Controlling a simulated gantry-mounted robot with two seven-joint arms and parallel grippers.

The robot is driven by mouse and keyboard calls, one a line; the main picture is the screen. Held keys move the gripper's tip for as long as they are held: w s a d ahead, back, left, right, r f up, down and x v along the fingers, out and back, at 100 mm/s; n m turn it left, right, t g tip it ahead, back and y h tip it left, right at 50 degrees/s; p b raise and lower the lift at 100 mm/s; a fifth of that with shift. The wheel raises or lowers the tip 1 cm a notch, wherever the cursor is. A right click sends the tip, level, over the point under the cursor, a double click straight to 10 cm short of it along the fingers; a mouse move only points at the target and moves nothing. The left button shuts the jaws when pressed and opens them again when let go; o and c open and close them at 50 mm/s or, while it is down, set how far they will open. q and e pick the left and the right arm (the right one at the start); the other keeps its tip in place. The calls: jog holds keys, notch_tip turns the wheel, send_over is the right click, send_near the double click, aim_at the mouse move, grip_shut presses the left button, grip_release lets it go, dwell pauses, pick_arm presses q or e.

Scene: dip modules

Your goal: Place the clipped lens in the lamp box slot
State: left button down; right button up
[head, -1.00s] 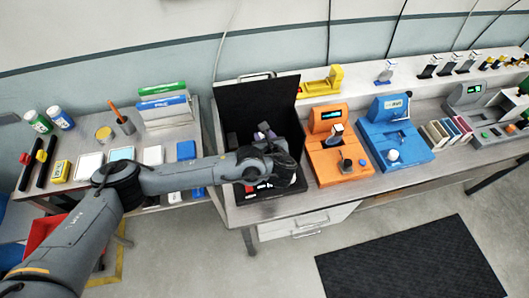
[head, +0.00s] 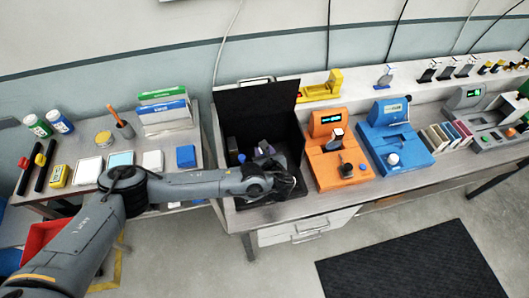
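A black open case (head: 258,108) with its lid raised stands on the bench left of the orange device. Inside it, a small purple-grey piece (head: 265,147) and a small blue round piece (head: 242,158) show behind my arm. I cannot tell which item is the clipped lens, nor pick out the lamp box slot for certain. My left gripper (head: 284,188) is over the front right part of the case. Its fingers are dark and small against the black case, so its opening and any held item cannot be made out. My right gripper is out of view.
An orange device (head: 338,165) and a blue device (head: 396,145) stand close to the right of the case. A yellow device (head: 322,88) sits on the shelf behind. A side table (head: 200,152) at left holds bottles, trays and boxes.

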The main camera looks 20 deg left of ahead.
pick_arm(q)
jog(key=c, duration=0.7)
grip_release()
jog(key=shift+f, duration=0.1)
jog(key=v, duration=1.2)
jog(key=s+d+f+n+g+h, duration=0.2)
jog(key=s+d+n+h, duration=0.1)
jog(key=s+n, duration=0.35)
jog(key=s+d+f+n+g+h, duration=0.25)
jog(key=s+d+n+h, duration=0.2)
jog(key=s, duration=0.25)
jog(key=s+a+f+n+g, duration=0.1)
jog(key=s+a+n, duration=0.5)
jog(key=a+n, duration=0.2)
jog(key=s+a+f+n+g, duration=0.1)
jog(key=s+a+f+n, duration=0.1)
jog(key=s+a+n, duration=0.4)
jog(key=a+n, duration=0.2)
jog(key=a, duration=0.1)
jog(key=shift+f, duration=0.25)
